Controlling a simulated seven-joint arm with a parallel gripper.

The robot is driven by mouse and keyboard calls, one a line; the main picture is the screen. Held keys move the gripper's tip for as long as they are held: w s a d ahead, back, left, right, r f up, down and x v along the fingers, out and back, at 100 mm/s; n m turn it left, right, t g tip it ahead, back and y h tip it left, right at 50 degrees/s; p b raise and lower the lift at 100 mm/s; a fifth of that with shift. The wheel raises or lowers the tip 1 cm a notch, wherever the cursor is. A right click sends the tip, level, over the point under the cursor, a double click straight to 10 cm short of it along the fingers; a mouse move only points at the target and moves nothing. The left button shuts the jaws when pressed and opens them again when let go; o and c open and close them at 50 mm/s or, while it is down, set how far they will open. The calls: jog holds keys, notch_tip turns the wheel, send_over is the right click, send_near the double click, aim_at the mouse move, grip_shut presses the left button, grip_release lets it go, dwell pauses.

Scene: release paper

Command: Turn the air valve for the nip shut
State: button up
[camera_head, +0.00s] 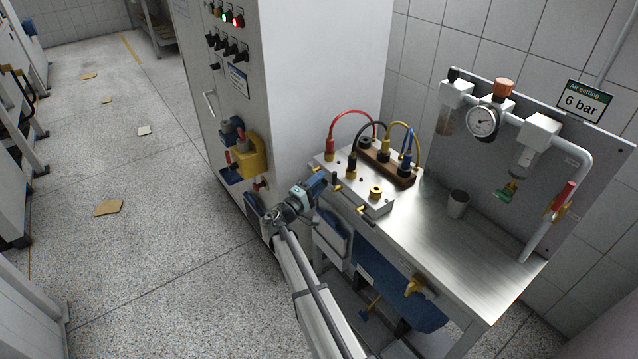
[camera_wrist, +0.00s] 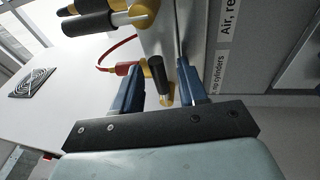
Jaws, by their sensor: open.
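My gripper (camera_head: 318,185) is at the left front corner of the bench, by the small valves on its front edge. In the wrist view its two blue fingers (camera_wrist: 158,70) are apart. A small valve with a black handle (camera_wrist: 157,72) and yellow end shows between the fingers, with no clear contact. A label ending in "cylinders" (camera_wrist: 217,76) is beside it; its first letters are cut short. A second black-handled valve (camera_wrist: 90,23) with yellow parts is at the top left. In the head view a black and yellow valve handle (camera_head: 361,209) is right of my gripper.
A gauge (camera_head: 483,121) and a red-handled valve (camera_head: 563,196) are on the back panel. A tall cabinet (camera_head: 300,60) stands left. The floor has scattered paper (camera_head: 108,208).

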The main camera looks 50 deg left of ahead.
jog(key=v, duration=1.3)
jog(key=shift+s, duration=0.4)
jog(key=shift+d+f, duration=0.15)
